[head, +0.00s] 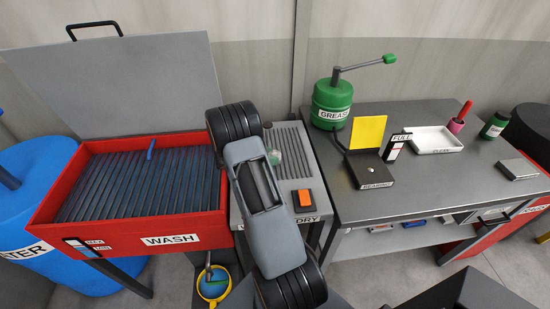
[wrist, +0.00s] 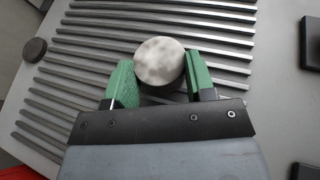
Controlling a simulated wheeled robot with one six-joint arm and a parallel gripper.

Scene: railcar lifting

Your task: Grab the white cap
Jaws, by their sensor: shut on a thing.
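The white cap (wrist: 160,62) is a round, mottled grey-white disc in the wrist view. My gripper (wrist: 161,82) is shut on it, with one green finger against each side. Slatted grey metal of the dry station shows behind the cap; I cannot tell whether the cap touches it. In the head view my gripper (head: 274,158) is over the dry station (head: 291,138), mostly hidden by my arm, and the cap can hardly be made out.
A red wash tub (head: 190,226) with its lid open stands to the left. An orange switch (head: 303,200) is on the dry station's front. The bench (head: 440,190) at right holds a green grease pot (head: 331,98), a white tray (head: 435,139) and a yellow panel (head: 368,132).

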